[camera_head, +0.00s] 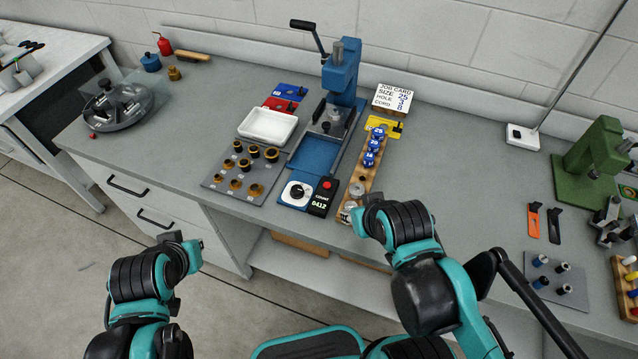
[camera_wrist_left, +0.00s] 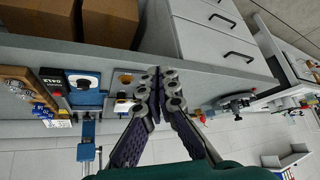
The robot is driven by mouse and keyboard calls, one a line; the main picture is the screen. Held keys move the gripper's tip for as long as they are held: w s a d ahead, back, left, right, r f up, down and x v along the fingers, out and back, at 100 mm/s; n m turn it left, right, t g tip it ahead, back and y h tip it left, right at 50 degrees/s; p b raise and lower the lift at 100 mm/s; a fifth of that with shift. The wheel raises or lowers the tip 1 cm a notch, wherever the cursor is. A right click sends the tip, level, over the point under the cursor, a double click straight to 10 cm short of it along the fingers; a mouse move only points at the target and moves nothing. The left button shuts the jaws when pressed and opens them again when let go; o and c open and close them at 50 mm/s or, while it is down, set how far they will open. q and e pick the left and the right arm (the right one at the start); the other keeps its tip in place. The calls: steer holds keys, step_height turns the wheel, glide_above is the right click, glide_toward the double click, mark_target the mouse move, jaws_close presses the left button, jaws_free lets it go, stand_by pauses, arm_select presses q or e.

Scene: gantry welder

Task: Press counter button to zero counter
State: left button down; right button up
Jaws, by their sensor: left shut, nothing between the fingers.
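The black counter (camera_head: 319,205) stands at the front edge of the bench, with a display that seems to read 0412. Its red button (camera_head: 327,184) is on top at the back end. The counter also shows at the left of the left wrist view (camera_wrist_left: 52,80). My left gripper (camera_head: 175,238) is in front of the bench drawers, well left of the counter. In the left wrist view its fingers (camera_wrist_left: 156,98) are shut and empty. My right gripper (camera_head: 368,208) is just right of the counter, near the wooden block; its finger opening is not clear. Neither gripper touches the counter.
A wooden rack (camera_head: 368,178) with blue parts is to the right, and a grey plate with round bushings (camera_head: 226,183) to the left. The bench front edge runs close by.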

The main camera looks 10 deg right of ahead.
steer(key=shift+o, duration=0.7)
arm_select(q)
steer(key=w+d+r+m+h+p, duration=0.2)
steer(key=w+d+r+m+p, duration=0.15)
steer(key=w+d+m, duration=0.3)
steer(key=m+g+h+p, duration=0.2)
steer(key=m+h+p, duration=0.3)
steer(key=m, duration=0.9)
glide_above(325, 186)
steer(key=f, duration=0.2)
steer(key=shift+r+h+b, duration=0.15)
steer(key=shift+h+b, duration=0.25)
steer(key=shift+b, duration=0.05)
arm_select(e)
step_height(325, 186, up, 8)
steer(key=shift+f, duration=0.15)
arm_select(q)
step_height(325, 186, down, 9)
steer(key=b, duration=0.7)
steer(key=shift+r, duration=0.1)
arm_select(e)
step_height(325, 186, down, 7)
steer(key=shift+f, duration=0.15)
